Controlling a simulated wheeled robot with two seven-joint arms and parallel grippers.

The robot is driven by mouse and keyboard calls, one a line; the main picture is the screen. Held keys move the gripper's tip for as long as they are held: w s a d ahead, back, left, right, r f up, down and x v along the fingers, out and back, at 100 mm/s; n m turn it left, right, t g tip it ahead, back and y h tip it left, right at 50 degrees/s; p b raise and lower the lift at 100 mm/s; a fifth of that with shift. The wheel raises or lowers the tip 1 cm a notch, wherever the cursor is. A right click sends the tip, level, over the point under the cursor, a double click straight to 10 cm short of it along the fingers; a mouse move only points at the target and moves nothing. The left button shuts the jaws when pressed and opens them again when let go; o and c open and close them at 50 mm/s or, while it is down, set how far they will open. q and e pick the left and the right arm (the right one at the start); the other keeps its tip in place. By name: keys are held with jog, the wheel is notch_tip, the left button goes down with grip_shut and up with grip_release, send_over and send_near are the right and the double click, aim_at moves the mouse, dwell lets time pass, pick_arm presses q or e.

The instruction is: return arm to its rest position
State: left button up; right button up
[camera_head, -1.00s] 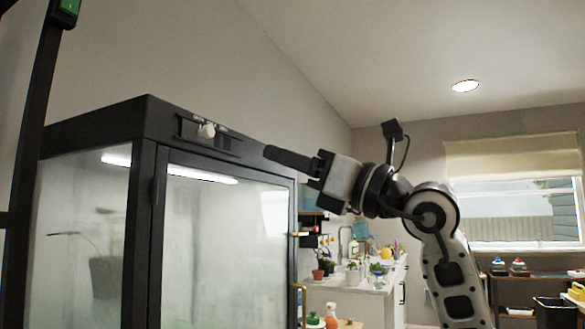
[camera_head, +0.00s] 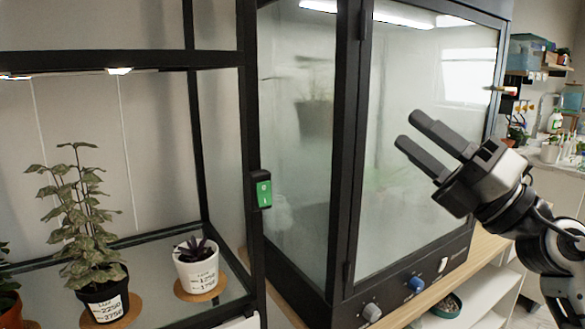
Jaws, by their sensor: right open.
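My right gripper (camera_head: 412,142) is in front of the fogged glass door of the black-framed cabinet (camera_head: 353,150). Its two dark fingers point up and left, are spread apart and hold nothing. My right arm (camera_head: 545,230) comes in from the lower right edge. No contact between the gripper and the cabinet shows, but the exact gap to the glass cannot be told. My left gripper is not in view.
A black shelf frame with a green switch (camera_head: 263,194) stands at left. It holds a leafy plant in a black pot (camera_head: 104,301) and a small plant in a white pot (camera_head: 198,271). Below the cabinet door are a blue knob (camera_head: 415,284) and a grey knob (camera_head: 372,312).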

jog(key=s+d+f+m+t+h, duration=0.1)
jog(key=s+f+m+t+h, duration=0.1)
jog(key=f+m+h, duration=0.95)
jog(key=s+d+f+m+t+h, duration=0.15)
jog(key=f+m+h, duration=0.25)
jog(key=f+m, duration=1.35)
jog(key=s+a+f+m+g, duration=0.2)
jog(key=s+f+g, duration=0.1)
jog(key=s+f, duration=0.4)
jog(key=s+a+f+m+g+p, duration=0.1)
jog(key=s+a+f+m+g, duration=0.2)
jog(key=s+f, duration=0.4)
notch_tip(320, 180, down, 5)
jog(key=shift+s+a+g, duration=0.15)
jog(key=shift+a+g, duration=0.1)
jog(key=shift+g, duration=0.5)
